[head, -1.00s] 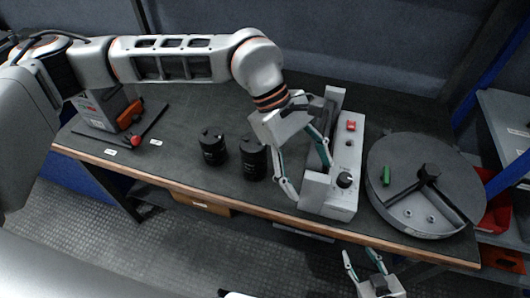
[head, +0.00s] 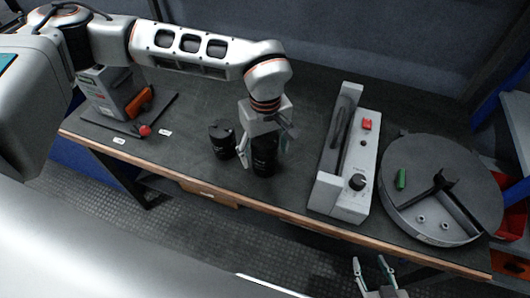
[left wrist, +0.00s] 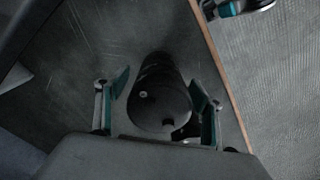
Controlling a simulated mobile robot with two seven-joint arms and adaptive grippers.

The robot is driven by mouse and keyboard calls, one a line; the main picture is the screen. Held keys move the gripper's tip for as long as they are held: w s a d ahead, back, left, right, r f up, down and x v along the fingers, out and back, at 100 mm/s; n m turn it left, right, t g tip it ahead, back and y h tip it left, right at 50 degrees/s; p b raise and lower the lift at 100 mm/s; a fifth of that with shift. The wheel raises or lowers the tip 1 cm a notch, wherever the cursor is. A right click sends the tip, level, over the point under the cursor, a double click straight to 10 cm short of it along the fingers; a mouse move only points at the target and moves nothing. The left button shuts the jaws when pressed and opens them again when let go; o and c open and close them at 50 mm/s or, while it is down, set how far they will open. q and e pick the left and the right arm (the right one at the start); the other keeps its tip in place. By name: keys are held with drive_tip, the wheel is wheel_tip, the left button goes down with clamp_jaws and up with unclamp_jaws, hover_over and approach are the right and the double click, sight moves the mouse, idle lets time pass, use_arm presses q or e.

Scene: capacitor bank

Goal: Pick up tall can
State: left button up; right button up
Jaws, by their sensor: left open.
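The tall can (head: 264,160) is black and stands upright on the dark workbench, right of a shorter black can (head: 222,140). My left gripper (head: 262,152) is open and points down over the tall can, hiding its upper part in the head view. In the left wrist view, the tall can (left wrist: 158,95) shows between the two spread fingers of my left gripper (left wrist: 160,92). I cannot tell whether either finger touches it. My right gripper (head: 374,268) is open and empty, beyond the bench's front edge.
A grey box with a red switch and black knob (head: 352,180) stands to the right. Further right is a round grey tray (head: 415,205) with a green piece (head: 401,179). A grey device (head: 106,92) sits at the left.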

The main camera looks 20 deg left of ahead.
use_arm(q)
drive_tip(key=shift+f, duration=0.95)
drive_tip(key=shift+r, duration=0.1)
drive_tip(key=c, duration=1.8)
drive_tip(key=shift+w, duration=0.1)
drive_tip(key=shift+r, duration=0.1)
